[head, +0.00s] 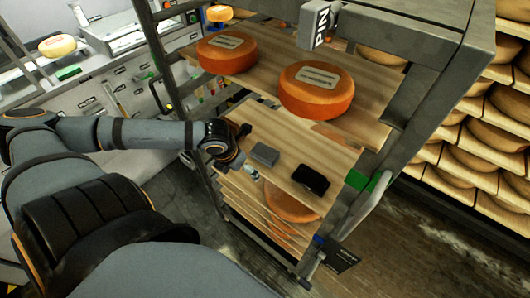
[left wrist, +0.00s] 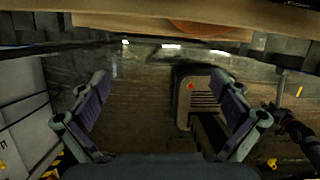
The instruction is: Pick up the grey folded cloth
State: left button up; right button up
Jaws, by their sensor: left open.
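The grey folded cloth (head: 265,153) appears as a small flat grey block on a wooden board (head: 330,153) of the rack in the head view. A black flat object (head: 310,179) lies to its right on the same board. My left gripper (head: 246,151) is at the left edge of that board, just left of the cloth. In the left wrist view my left gripper (left wrist: 161,84) has its fingers wide apart with nothing between them. The cloth cannot be made out in that view. My right gripper is not in view.
Orange cheese wheels (head: 316,90) and (head: 226,53) sit on the upper board. Grey rack posts (head: 415,85) frame the right side. More boards are stacked below. A board edge (left wrist: 150,24) crosses the top of the left wrist view, with dark floor (left wrist: 145,110) beneath.

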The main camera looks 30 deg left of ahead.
pick_arm(q)
jog(key=shift+w+b, duration=1.4)
jog(key=shift+b, duration=0.95)
send_over(265, 152)
jog(key=s, duration=0.3)
jog(key=shift+r, duration=0.1)
jog(key=shift+w+a, duration=0.1)
jog(key=shift+w, duration=0.3)
jog(key=shift+w+f, duration=0.25)
jog(key=shift+f, duration=0.1)
jog(key=x, duration=0.4)
jog(key=shift+w+f, duration=0.1)
jog(key=shift+f, duration=0.15)
jog(key=c, duration=0.7)
